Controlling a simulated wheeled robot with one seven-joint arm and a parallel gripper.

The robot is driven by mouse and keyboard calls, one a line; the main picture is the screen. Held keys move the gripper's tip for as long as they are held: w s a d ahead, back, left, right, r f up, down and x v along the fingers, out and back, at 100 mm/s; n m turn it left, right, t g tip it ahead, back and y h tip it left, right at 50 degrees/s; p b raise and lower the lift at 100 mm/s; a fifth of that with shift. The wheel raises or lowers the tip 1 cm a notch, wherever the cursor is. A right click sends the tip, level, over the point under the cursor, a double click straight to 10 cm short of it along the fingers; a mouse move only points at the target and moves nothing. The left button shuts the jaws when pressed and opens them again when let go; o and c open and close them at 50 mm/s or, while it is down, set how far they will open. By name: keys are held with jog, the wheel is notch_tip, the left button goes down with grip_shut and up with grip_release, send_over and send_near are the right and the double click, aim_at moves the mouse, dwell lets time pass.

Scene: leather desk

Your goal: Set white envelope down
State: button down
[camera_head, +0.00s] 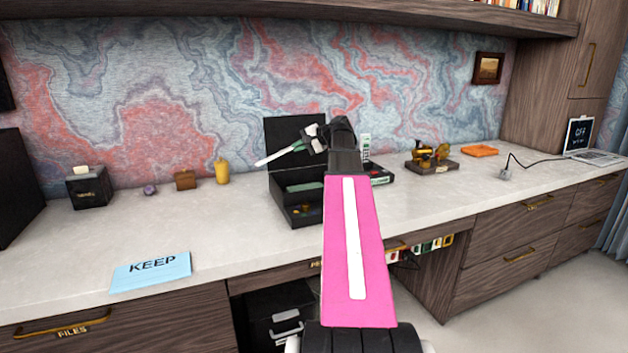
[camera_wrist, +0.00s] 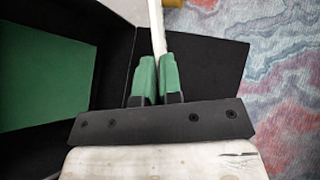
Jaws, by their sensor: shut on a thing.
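My gripper (camera_head: 310,141) is shut on the white envelope (camera_head: 275,156), which shows as a thin, edge-on white strip reaching left and slightly down from the fingers. In the wrist view the envelope (camera_wrist: 156,28) stands between the green fingertips (camera_wrist: 156,78). The envelope is held in the air in front of the raised lid of an open black box (camera_head: 290,216). I cannot tell its exact height above the box. My pink arm hides part of the box's right side.
A blue KEEP card (camera_head: 150,272) lies at the front left, with bare desktop (camera_head: 60,240) around it. A yellow bottle (camera_head: 222,172), brown block (camera_head: 185,180) and black holder (camera_head: 88,187) stand left of the box. A brass object (camera_head: 430,156) and orange tray (camera_head: 480,151) are right.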

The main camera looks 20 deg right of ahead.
jog(key=shift+s+d+f, duration=0.4)
jog(key=shift+d+f, duration=1.25)
jog(key=shift+f, duration=0.05)
jog(key=shift+s+d+f, duration=0.4)
jog(key=shift+d+f, duration=1.25)
jog(key=shift+d, duration=0.05)
jog(key=shift+s+d+f, duration=0.4)
jog(key=shift+d+f, duration=1.25)
jog(key=shift+f, duration=0.05)
jog(key=shift+f, duration=0.45)
jog(key=c, duration=1.3)
grip_release()
jog(key=shift+r, duration=0.15)
jog(key=shift+r, duration=0.2)
jog(key=v, duration=1.2)
jog(key=shift+r, duration=0.1)
